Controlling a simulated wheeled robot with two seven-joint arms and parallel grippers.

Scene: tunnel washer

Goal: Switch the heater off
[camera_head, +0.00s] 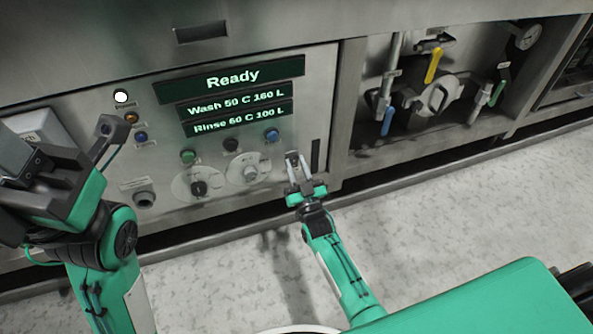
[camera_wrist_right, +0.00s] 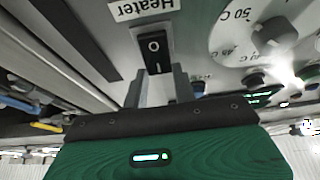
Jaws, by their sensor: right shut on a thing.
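The heater switch is a black rocker (camera_wrist_right: 155,50) with white marks, beside a white "Heater" label (camera_wrist_right: 142,8) in the right wrist view. Which side of the rocker is pressed in is not clear.
A display (camera_head: 230,78) reads Ready, with wash and rinse lines below. Two dials, the left one (camera_head: 198,188) and the right one (camera_head: 250,173), sit left of my right gripper. Valves with yellow (camera_head: 433,65) and blue (camera_head: 388,122) handles fill a recess at right. The floor in front is clear.

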